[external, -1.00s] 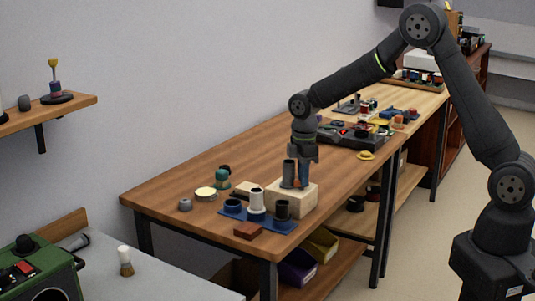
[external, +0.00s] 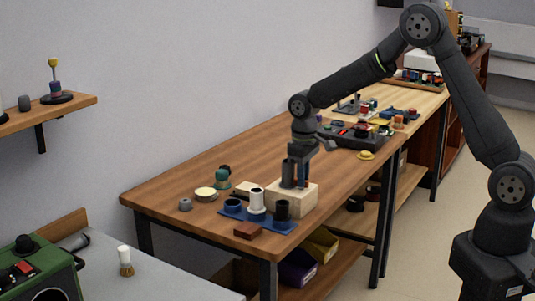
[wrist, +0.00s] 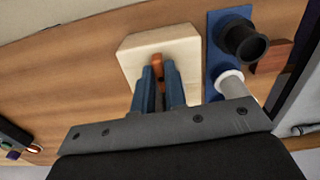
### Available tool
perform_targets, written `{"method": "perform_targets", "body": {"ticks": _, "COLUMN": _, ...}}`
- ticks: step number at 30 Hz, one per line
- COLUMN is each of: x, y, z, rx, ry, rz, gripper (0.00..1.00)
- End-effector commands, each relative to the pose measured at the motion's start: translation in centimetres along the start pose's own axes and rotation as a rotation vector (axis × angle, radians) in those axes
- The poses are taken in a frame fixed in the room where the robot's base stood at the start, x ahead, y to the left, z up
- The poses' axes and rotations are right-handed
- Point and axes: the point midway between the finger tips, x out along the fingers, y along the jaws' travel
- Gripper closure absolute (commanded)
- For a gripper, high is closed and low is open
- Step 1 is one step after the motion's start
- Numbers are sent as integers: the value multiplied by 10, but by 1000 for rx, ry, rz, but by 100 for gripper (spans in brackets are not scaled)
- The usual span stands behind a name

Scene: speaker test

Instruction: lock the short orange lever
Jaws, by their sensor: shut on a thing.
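The short orange lever (wrist: 157,65) stands on a pale wooden block (wrist: 135,50). In the wrist view it shows between the tips of my gripper's two blue fingers (wrist: 160,75). My gripper is shut on it, pointing down. The block also shows in the external view (external: 305,199), near the front right of the brown workbench. There my gripper (external: 297,178) is down at the block's top and the lever is hidden. A dark upright shape stands at the left of the fingers in that view. The lever's lower part is partly covered by the fingers in the wrist view.
A blue tray (wrist: 213,58) lies close beside the block, with a black cup (wrist: 243,42) and a white cylinder (wrist: 232,84). A reddish-brown block (external: 247,230) lies in front. The workbench's far left is clear.

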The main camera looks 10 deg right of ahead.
Motion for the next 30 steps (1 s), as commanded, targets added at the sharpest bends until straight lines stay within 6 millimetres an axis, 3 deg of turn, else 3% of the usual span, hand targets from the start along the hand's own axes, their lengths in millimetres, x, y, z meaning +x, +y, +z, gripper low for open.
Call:
{"method": "perform_targets", "body": {"ticks": 21, "x": 0, "y": 0, "z": 0, "rx": 76, "ry": 1, "rz": 0, "gripper": 100}}
{"method": "perform_targets", "body": {"ticks": 22, "x": 0, "y": 0, "z": 0, "rx": 76, "ry": 1, "rz": 0, "gripper": 84}}
{"method": "perform_targets", "body": {"ticks": 23, "x": 0, "y": 0, "z": 0, "rx": 76, "ry": 1, "rz": 0, "gripper": 79}}
{"method": "perform_targets", "body": {"ticks": 30, "x": 0, "y": 0, "z": 0, "rx": 75, "ry": 1, "rz": 0, "gripper": 79}}
